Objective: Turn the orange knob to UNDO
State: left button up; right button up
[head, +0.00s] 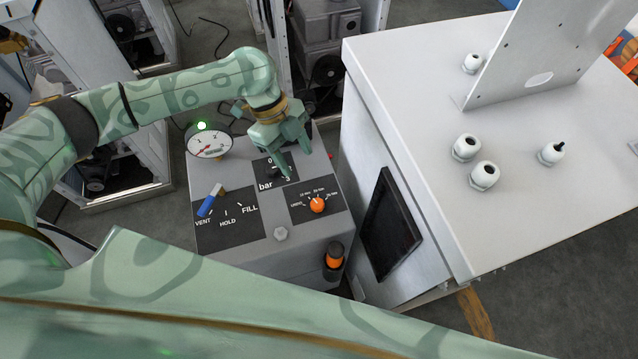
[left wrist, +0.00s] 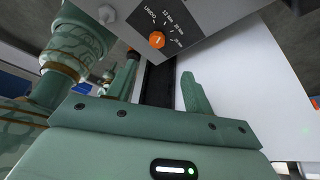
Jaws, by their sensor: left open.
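The orange knob (head: 317,205) sits on a black dial plate (head: 328,191) at the right of the grey box's top. UNDO is printed on the left of its scale, with Nm values further round. The knob also shows at the top of the left wrist view (left wrist: 157,40); I cannot tell surely which mark it points to. My left gripper (head: 298,163) is open and empty, above the back of the box, behind the orange knob and apart from it. Its two fingers also show in the left wrist view (left wrist: 160,84). My right gripper is not in view.
The grey box (head: 281,252) also carries a blue lever (head: 210,200), a gauge (head: 209,144), a bar dial (head: 273,171) partly under my gripper, and an orange-and-black part (head: 334,255) at its front right. A large white cabinet (head: 590,170) with a dark panel (head: 390,228) stands close on the right.

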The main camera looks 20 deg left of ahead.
aim_at(317, 203)
pick_arm(q)
jog(key=b+x, duration=0.1)
jog(key=x, duration=1)
jog(key=shift+d+b, duration=0.15)
jog(key=shift+b, duration=0.25)
jog(key=shift+s+d+f, duration=0.15)
jog(key=shift+s+f, duration=0.05)
jog(key=shift+f, duration=0.25)
jog(key=shift+s+d+f, duration=0.15)
jog(key=shift+s+f, duration=0.05)
jog(key=shift+f, duration=0.25)
jog(key=shift+s+f, duration=0.15)
jog(key=shift+s, duration=0.05)
jog(key=shift+w+d+f, duration=0.15)
jog(key=shift+w+f, duration=0.05)
jog(key=shift+s, duration=0.1)
jog(key=c, duration=1)
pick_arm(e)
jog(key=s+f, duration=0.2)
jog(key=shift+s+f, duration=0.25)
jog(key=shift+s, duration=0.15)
